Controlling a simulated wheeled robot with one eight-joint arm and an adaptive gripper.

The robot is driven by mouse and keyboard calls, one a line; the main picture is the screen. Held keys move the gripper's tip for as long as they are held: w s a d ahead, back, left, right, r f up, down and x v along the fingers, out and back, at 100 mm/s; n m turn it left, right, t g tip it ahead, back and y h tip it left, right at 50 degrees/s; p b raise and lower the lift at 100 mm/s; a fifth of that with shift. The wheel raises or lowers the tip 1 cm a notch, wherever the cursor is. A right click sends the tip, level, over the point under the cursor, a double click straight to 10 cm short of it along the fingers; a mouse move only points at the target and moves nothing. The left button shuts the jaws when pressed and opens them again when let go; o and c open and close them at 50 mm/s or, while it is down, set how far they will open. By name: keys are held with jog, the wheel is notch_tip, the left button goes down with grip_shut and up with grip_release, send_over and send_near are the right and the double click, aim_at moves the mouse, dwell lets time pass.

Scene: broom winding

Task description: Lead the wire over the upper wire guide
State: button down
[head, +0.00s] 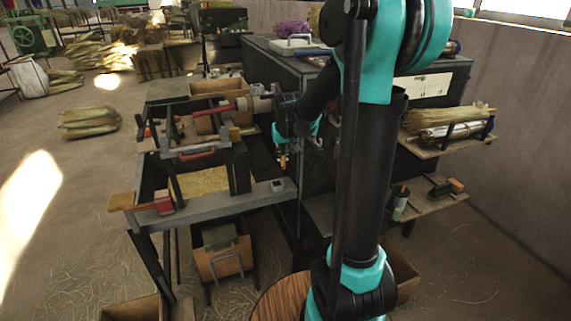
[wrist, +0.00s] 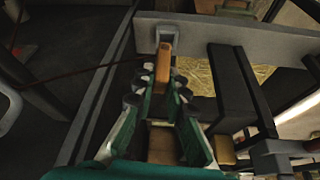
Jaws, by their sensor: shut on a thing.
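My gripper (wrist: 163,85) shows in the wrist view with its teal fingers closed around a small orange-brown wooden handle (wrist: 166,62). In the head view my gripper (head: 283,158) hangs beside the right end of the bench, pointing down. A thin reddish wire (wrist: 85,72) runs from the left of the wrist view to the handle at the fingertips. Beyond the handle, a small grey bracket (wrist: 168,30) stands on the grey bench beam; I cannot tell whether it is the upper wire guide. I cannot make out the wire in the head view.
The grey bench (head: 222,202) carries a frame with red handles and a straw-filled opening. A dark cabinet (head: 300,75) stands close behind my arm. Shelves with broom bundles (head: 445,125) are at the right. A wooden box (head: 222,255) sits below the bench.

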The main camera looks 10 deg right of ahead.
jog(key=w+a+r, duration=0.2)
jog(key=r, duration=1.5)
jog(key=w+a+r, duration=0.1)
jog(key=r, duration=1.7)
jog(key=w+a, duration=0.2)
jog(key=w, duration=0.5)
jog(key=w+a, duration=0.3)
jog(key=w, duration=0.3)
notch_tip(320, 180, down, 8)
jog(key=shift+d+f, duration=0.15)
